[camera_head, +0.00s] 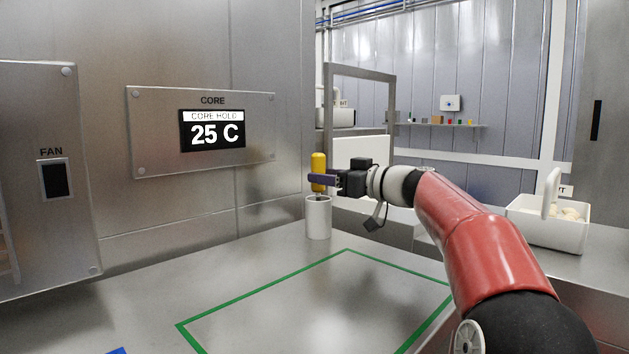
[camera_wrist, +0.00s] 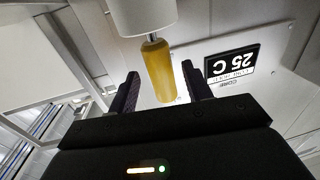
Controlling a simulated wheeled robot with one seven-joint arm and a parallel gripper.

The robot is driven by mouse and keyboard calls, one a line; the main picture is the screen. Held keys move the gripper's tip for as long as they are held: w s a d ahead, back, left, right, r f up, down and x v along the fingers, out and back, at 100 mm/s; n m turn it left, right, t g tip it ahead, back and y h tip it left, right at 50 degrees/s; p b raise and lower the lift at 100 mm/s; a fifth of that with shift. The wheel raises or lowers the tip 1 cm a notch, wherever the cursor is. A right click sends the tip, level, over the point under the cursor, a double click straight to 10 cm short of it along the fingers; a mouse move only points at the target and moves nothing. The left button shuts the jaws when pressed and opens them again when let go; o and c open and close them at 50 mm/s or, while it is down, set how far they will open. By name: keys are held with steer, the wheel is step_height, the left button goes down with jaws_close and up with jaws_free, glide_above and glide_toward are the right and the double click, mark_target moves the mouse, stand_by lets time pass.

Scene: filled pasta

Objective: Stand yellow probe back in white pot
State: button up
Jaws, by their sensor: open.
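The yellow probe (camera_head: 319,163) stands upright at the white pot (camera_head: 318,218), its yellow handle above the rim and a thin metal part leading down into the pot. In the wrist view the yellow handle (camera_wrist: 158,70) lies between the two dark fingers, with gaps on both sides, and the white pot (camera_wrist: 143,16) shows at the top edge. My gripper (camera_head: 322,180) is at the lower part of the handle, just above the pot; it also shows in the wrist view (camera_wrist: 160,88), its jaws open. The probe's tip is hidden inside the pot.
A green-outlined rectangle (camera_head: 250,292) marks clear steel counter in front of the pot. A wall panel (camera_head: 200,127) reading 25 C is behind to the left. A white handled tub (camera_head: 547,232) with pale pieces stands at the right.

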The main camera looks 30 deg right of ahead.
steer(key=b+v, duration=0.1)
steer(key=v, duration=0.6)
steer(key=shift+s, duration=0.3)
steer(key=shift+d+f, duration=0.1)
